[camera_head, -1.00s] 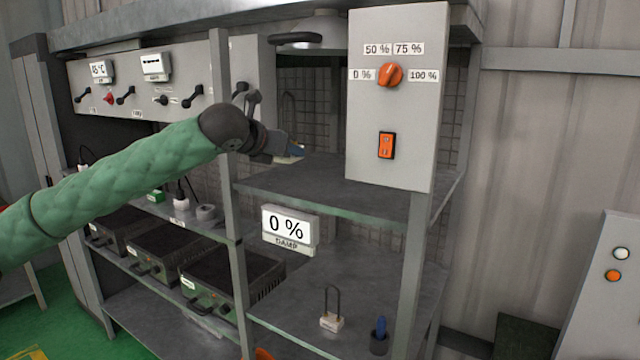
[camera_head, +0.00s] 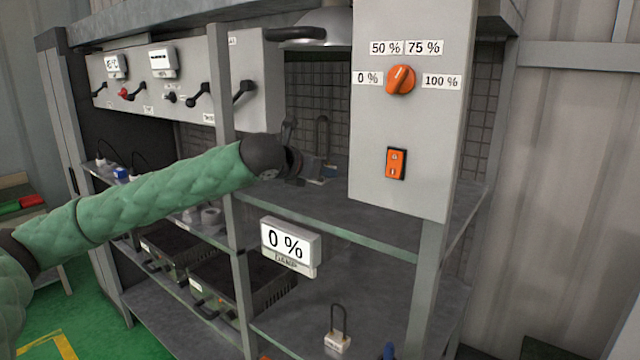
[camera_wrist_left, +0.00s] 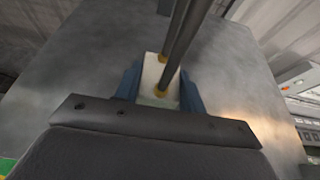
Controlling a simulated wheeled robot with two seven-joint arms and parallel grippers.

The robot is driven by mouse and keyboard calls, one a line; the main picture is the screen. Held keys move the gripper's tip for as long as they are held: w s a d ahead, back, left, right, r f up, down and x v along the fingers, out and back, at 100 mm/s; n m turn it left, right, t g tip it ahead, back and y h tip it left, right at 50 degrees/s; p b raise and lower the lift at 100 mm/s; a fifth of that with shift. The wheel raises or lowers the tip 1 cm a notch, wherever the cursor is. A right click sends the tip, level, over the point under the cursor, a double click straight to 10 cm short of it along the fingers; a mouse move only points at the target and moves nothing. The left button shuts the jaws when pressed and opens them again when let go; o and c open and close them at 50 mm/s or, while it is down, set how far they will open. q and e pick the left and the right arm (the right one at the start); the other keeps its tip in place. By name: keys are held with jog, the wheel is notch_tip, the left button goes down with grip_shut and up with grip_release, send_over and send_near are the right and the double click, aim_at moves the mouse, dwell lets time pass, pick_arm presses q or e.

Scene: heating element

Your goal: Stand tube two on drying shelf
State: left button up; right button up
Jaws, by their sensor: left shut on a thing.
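The held heating tube (camera_head: 322,118) is a dark upright U-shaped loop. In the left wrist view its white base block (camera_wrist_left: 153,72) and two dark rods with brass fittings show between blue fingers. My left gripper (camera_head: 323,172) is shut on that base, over the upper shelf (camera_head: 345,213) below a metal hood. The base is low over the shelf; I cannot tell whether it touches. A second heating tube (camera_head: 338,341), a loop on a white block, stands on the lower shelf (camera_head: 365,290). No label tells which tube is two. My right gripper is not in view.
A grey control box (camera_head: 402,130) with an orange knob and an orange switch hangs right of the gripper. A post (camera_head: 222,90) stands to its left. A 0 % display (camera_head: 289,243) hangs below the upper shelf's front edge. The upper shelf's front is bare.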

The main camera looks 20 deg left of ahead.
aim_at(319, 199)
pick_arm(q)
jog(key=shift+w+f, duration=0.1)
jog(key=shift+f, duration=0.05)
jog(key=f, duration=0.1)
jog(key=f+p, duration=0.1)
jog(key=shift+s+f+p, duration=0.25)
jog(key=shift+f+p, duration=0.05)
jog(key=shift+w+f, duration=0.1)
jog(key=shift+f, duration=0.55)
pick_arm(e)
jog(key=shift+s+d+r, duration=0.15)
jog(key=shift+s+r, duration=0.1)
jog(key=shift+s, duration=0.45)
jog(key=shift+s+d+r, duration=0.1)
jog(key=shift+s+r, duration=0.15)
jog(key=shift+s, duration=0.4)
pick_arm(q)
jog(key=o, duration=1.2)
jog(key=shift+f, duration=0.1)
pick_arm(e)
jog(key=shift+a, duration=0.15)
